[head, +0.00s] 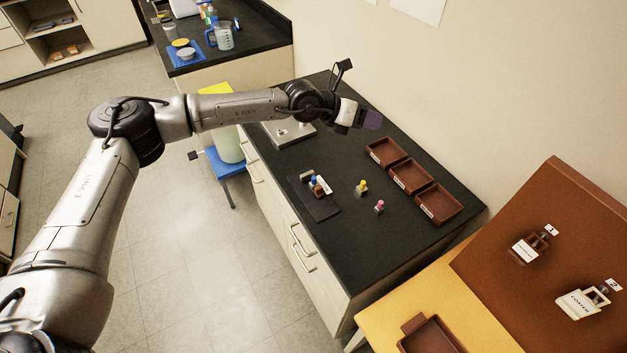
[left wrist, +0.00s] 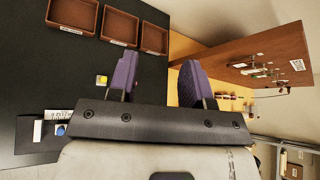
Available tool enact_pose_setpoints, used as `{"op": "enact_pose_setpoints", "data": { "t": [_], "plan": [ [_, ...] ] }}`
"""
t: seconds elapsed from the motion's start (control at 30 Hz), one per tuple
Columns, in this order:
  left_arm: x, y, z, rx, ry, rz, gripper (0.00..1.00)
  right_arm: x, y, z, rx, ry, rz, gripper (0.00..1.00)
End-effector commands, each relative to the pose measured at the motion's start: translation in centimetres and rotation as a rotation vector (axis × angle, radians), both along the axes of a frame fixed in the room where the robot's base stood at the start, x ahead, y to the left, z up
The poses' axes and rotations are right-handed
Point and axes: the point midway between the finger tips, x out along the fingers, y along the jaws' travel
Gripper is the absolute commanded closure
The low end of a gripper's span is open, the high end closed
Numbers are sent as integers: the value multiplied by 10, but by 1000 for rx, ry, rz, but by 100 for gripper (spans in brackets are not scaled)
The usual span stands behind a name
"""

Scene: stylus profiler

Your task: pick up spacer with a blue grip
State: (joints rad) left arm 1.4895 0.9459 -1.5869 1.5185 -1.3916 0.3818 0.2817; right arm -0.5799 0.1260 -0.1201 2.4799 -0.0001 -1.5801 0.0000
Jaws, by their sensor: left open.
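The spacer with a blue grip (head: 315,181) stands on a dark mat (head: 318,208) on the black bench, close beside a small white-labelled item. Its blue top (left wrist: 61,130) also shows at the lower left of the left wrist view. My left gripper (head: 372,119) is above the back of the bench, well apart from the spacer. In the left wrist view its two purple fingers (left wrist: 160,78) stand apart with nothing between them. My right gripper is in neither view.
A yellow-grip piece (head: 362,187) and a pink-grip piece (head: 379,206) stand right of the mat. Three brown trays (head: 411,176) line the bench's back right. A grey metal plate (head: 289,133) lies left, partly under my arm. The bench front right is clear.

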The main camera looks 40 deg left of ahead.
Motion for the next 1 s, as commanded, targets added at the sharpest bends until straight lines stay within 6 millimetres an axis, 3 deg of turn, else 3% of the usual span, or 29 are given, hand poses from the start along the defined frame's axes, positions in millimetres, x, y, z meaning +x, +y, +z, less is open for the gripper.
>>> {"op": "enact_pose_setpoints", "data": {
  "t": [0.1, 0.2, 0.4, 0.6, 0.73, 1.0],
  "plan": [
    [-9, 34, -38, 203, 190, 22, 54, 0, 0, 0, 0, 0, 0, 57],
    [-23, 59, -61, 350, 346, 52, 54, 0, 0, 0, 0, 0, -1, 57],
    [-56, 93, -84, 548, 602, 119, 54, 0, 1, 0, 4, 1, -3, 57],
    [-79, 107, -90, 610, 760, 168, 54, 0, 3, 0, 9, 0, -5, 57],
    [-81, 109, -100, 603, 791, 198, 54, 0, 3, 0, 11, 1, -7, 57],
    [-74, 108, -145, 597, 794, 203, 54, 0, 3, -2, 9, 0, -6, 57]
  ]
}}
